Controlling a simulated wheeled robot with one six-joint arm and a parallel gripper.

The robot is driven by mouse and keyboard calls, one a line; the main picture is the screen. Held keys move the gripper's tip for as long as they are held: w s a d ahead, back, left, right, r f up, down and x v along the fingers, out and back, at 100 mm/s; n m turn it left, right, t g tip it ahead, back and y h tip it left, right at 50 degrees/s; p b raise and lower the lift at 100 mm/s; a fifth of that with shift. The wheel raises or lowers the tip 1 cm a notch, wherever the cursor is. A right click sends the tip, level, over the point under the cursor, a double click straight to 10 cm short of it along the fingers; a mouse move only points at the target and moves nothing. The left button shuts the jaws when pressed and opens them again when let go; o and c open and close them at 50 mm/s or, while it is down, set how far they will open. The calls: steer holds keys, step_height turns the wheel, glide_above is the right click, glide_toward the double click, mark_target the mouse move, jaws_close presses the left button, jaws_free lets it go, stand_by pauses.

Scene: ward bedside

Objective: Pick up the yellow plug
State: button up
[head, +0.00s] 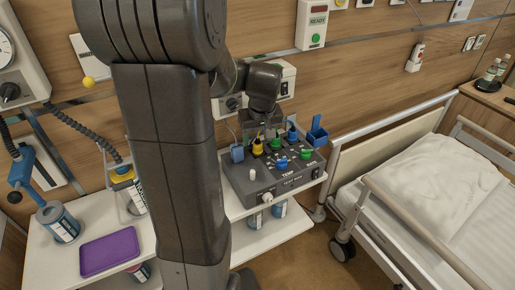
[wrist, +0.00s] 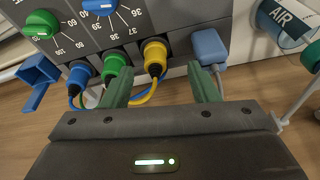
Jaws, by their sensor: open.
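The yellow plug (wrist: 154,55) is seated in a socket along the edge of a dark device panel (wrist: 180,12), with a yellow cable trailing from it. It also shows in the head view (head: 258,148). My gripper (wrist: 160,72) is open, its two green fingers spread to either side of the yellow plug's line. The plug lies just beyond the fingertips, between them in the picture; contact cannot be told. The green plug (wrist: 115,66) is close by the left finger, and a blue plug (wrist: 80,74) is beyond it. In the head view my gripper (head: 263,133) is above the plug row.
A blue-grey block (wrist: 208,46) sits close to my right finger. An open blue holder (wrist: 38,74) is at the panel's other end. Green and blue knobs stand on the panel. A bed rail (head: 385,120) is to the right; a purple tray (head: 109,252) lies left.

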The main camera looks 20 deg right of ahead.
mark_target(258, 141)
steer(key=x, duration=0.4)
steer(key=shift+w+d+p, duration=0.3)
steer(key=shift+d, duration=0.1)
steer(key=shift+w+f, duration=0.15)
steer(key=shift+f, duration=0.3)
steer(key=c, duration=1)
